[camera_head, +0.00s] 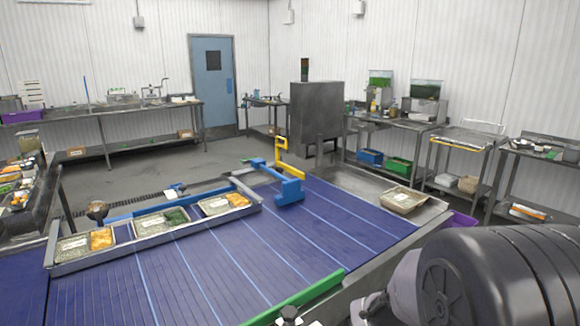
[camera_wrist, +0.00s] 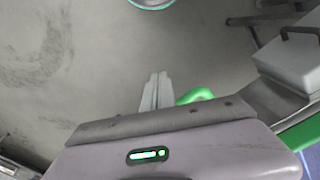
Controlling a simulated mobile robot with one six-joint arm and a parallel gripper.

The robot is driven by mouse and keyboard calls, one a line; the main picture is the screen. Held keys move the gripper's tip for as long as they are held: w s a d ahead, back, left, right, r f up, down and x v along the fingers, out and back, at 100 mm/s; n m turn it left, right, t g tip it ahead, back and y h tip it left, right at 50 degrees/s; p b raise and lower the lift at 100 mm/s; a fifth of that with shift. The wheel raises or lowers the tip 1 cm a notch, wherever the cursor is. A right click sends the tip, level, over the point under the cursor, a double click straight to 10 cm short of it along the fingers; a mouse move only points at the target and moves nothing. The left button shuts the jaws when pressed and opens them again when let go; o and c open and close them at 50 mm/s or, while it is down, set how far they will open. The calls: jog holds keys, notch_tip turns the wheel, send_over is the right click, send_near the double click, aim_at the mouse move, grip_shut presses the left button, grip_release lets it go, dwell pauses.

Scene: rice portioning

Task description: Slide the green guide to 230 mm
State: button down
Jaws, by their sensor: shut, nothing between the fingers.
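The green guide (camera_head: 305,298) is a long green bar lying at an angle along the near edge of the blue conveyor in the head view. In the wrist view a green strip (camera_wrist: 303,134) beside blue belt shows at the right edge and looks like the same guide. A rounded green piece (camera_wrist: 195,96) shows just right of my fingers, partly hidden behind my gripper body; I cannot tell whether they touch. My gripper (camera_wrist: 157,80) is shut and empty, with grey floor beyond its tips. No millimetre scale is readable.
A grey box-like part with a dark handle (camera_wrist: 290,60) is at the right in the wrist view. A tray rack (camera_head: 255,208) with filled trays, a blue fixture (camera_head: 290,191) and a yellow bracket (camera_head: 282,145) stand across the belt. The near belt is clear.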

jog(key=shift+w+a, duration=0.55)
jog(key=shift+w, duration=0.2)
jog(key=shift+w+a, duration=0.55)
jog(key=shift+w, duration=0.2)
dwell(2.1)
notch_tip(320, 180, up, 8)
jog(key=s+d+p, duration=0.1)
jog(key=s+p, duration=0.1)
jog(key=p, duration=0.4)
jog(key=shift+s+d+p, duration=0.25)
jog(key=shift+d+p, duration=0.15)
jog(key=s+a+r+m+t+y+b, duration=0.1)
jog(key=s+r+m+t, duration=0.1)
jog(key=s+r, duration=0.4)
jog(key=s+a+r+m+t+y+b, duration=0.1)
jog(key=s+a+r+m+t+b, duration=0.1)
jog(key=s+r, duration=0.5)
notch_tip(320, 180, up, 4)
jog(key=shift+s+a+r+m+t, duration=0.1)
jog(key=shift+s+a+m+t, duration=0.15)
jog(key=shift+m+t, duration=0.6)
